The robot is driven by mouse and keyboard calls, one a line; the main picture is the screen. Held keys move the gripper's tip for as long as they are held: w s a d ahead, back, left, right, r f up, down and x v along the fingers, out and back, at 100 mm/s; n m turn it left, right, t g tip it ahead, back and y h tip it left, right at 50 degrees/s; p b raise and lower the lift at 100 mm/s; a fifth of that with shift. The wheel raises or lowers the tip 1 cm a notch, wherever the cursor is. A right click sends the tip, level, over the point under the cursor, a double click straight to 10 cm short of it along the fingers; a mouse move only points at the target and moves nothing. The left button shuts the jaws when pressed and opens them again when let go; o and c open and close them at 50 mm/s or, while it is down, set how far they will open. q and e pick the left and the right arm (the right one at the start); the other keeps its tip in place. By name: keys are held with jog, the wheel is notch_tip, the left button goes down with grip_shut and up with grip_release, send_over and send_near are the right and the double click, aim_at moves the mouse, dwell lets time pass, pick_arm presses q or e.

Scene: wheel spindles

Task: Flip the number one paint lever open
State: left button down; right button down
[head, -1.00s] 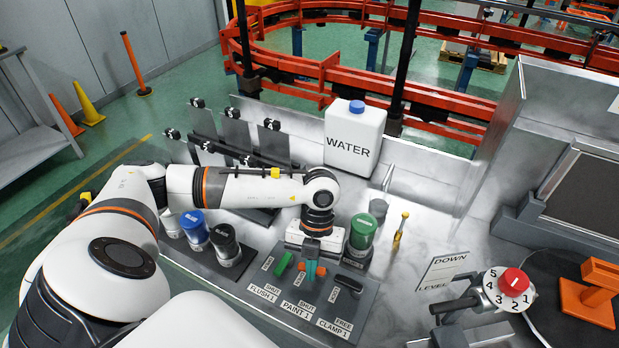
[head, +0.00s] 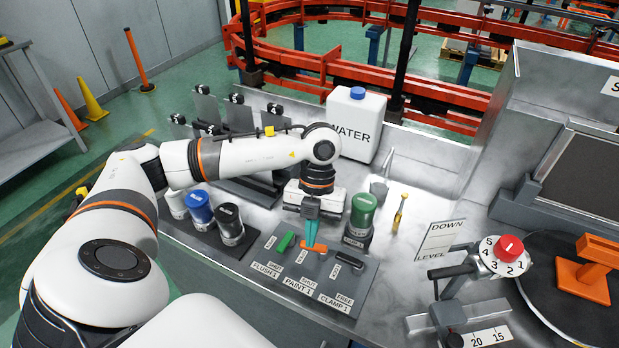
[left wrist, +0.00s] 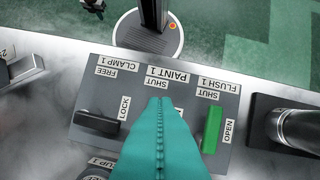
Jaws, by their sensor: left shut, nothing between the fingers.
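The paint 1 lever (head: 314,248) is orange and sits in the middle of the grey lever panel (head: 262,284), above the PAINT 1 label. My left gripper (head: 311,242) points down at it with shut, empty teal fingers. The fingertips overlap the lever in the head view; I cannot tell whether they touch it. My right gripper is out of view.
The green flush 1 lever (head: 286,241) and the black clamp 1 lever (head: 350,262) flank the paint lever closely. A green-capped container (head: 361,215) stands behind the panel.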

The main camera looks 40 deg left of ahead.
pick_arm(q)
jog(key=v, duration=0.3)
jog(key=shift+s+d+r, duration=0.15)
jog(key=shift+r, duration=0.2)
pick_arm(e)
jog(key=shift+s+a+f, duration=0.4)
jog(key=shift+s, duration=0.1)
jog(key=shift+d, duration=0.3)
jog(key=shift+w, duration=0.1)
